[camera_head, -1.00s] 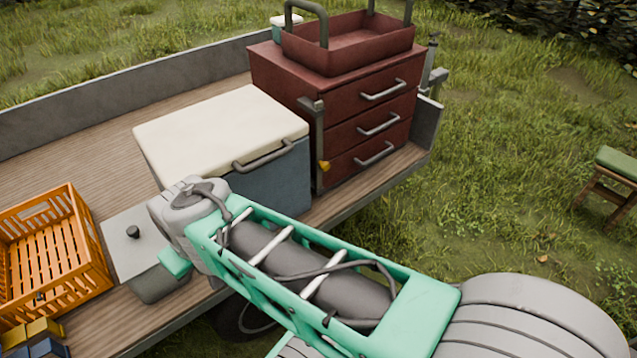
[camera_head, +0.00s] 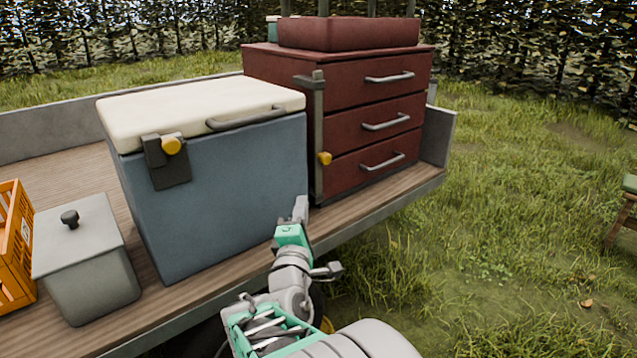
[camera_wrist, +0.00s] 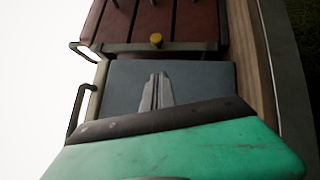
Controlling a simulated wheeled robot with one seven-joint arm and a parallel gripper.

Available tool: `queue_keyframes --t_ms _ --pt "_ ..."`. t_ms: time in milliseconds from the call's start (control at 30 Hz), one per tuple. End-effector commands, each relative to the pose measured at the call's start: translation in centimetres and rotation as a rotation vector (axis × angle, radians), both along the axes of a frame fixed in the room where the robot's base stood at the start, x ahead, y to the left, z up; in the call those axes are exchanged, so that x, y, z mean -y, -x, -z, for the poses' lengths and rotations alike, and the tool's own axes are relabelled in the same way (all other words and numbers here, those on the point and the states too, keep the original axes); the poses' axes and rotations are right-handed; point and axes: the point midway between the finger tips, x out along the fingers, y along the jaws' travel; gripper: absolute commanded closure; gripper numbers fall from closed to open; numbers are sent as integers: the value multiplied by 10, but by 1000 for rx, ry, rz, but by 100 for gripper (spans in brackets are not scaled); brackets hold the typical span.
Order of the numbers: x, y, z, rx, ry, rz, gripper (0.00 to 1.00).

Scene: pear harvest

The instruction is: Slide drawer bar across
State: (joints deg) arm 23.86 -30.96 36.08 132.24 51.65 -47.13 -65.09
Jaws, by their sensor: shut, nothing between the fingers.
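The dark red drawer cabinet (camera_head: 352,120) has three drawers, all closed, with grey handles. The grey drawer bar (camera_head: 319,130) stands upright along the left edge of its front, with a yellow knob (camera_head: 325,158) near its lower part. The bar (camera_wrist: 190,46) and yellow knob (camera_wrist: 156,40) also show in the wrist view, beyond the fingers. My gripper (camera_head: 301,206) is shut and empty, near the lower right corner of the blue cool box, below and left of the knob. In the wrist view my gripper's fingers (camera_wrist: 158,80) lie together, apart from the bar.
The blue cool box (camera_head: 220,190) with a cream lid and yellow-knobbed latch (camera_head: 170,147) stands left of the cabinet. A grey lidded bin (camera_head: 85,260) and orange crate (camera_head: 14,245) are farther left. The trailer's front edge (camera_head: 385,205) is near my arm. Grass lies open at right.

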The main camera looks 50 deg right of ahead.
Motion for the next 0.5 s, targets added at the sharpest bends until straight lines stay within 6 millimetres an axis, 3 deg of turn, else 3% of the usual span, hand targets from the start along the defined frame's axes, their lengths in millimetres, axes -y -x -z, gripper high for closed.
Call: queue_keyframes --t_ms 233,500 --pt "7 -4 -2 2 -5 1 100" --pt "50 -31 -10 2 -5 4 100"
